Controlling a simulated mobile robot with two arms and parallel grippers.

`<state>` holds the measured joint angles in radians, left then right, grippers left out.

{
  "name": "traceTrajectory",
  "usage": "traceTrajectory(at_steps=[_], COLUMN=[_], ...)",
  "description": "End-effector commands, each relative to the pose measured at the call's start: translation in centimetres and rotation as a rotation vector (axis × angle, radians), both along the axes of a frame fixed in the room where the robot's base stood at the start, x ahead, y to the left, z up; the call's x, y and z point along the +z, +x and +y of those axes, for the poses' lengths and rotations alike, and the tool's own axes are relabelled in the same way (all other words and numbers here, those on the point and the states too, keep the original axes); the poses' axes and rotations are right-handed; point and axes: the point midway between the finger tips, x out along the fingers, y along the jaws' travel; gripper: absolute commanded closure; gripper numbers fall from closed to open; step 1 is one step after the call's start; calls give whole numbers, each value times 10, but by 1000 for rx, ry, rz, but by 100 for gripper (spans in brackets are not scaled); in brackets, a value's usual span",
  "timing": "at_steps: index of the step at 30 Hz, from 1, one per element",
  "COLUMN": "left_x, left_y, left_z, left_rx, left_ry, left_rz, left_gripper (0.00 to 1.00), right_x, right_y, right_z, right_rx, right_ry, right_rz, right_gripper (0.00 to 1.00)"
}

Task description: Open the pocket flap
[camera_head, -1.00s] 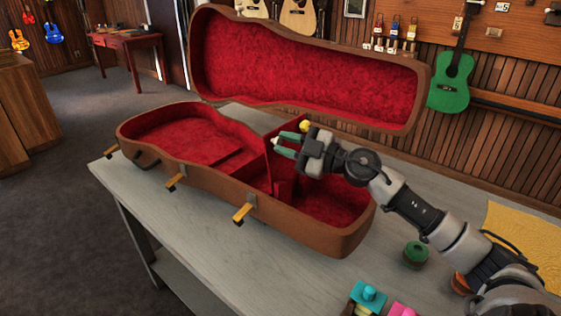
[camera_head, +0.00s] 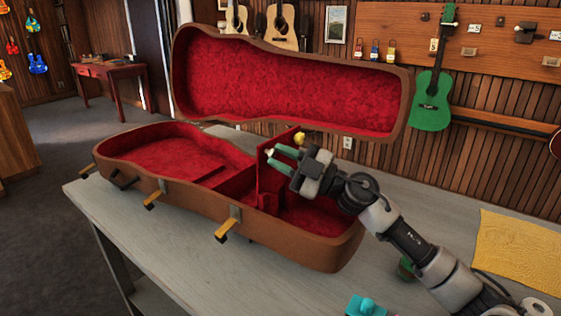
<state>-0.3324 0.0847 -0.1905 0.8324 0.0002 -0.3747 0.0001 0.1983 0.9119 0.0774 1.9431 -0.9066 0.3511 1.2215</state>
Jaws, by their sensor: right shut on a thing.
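The open brown guitar case (camera_head: 290,248) lies on the grey table with a red plush lining. Its lid (camera_head: 290,85) stands raised behind it. Inside, the red pocket flap (camera_head: 268,182) stands upright near the case's right part, beside the open pocket space. My right gripper (camera_head: 275,157), with green fingertips, is at the flap's top edge and shut on it, with a small pale bit showing at the tips. A yellow knob (camera_head: 300,138) shows just behind the gripper. The fingers partly hide the flap's upper edge. My left gripper is not in view.
The grey table (camera_head: 190,255) has bare room in front of the case. A yellow cloth (camera_head: 520,250) lies at right. A green round thing (camera_head: 405,268) and a teal thing (camera_head: 366,307) are near my right arm. Gold latches (camera_head: 227,230) stick out along the case's front.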

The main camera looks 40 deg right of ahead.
Motion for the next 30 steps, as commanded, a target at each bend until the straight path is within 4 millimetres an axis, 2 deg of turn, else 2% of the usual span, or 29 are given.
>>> traceTrajectory(at_steps=[14,15,20,30], left_x=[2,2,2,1], left_y=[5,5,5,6], left_z=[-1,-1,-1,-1], left_rx=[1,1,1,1], left_ry=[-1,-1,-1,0], left_rz=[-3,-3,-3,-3], left_gripper=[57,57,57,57], right_x=[1,1,1,-3], right_y=[-1,-1,-1,1], right_z=[-1,-1,0,-1], right_rx=[-1,-1,-1,1], right_ry=[2,2,2,3], right_rz=[-8,-8,-6,-4], right_gripper=[100,76,52,52])
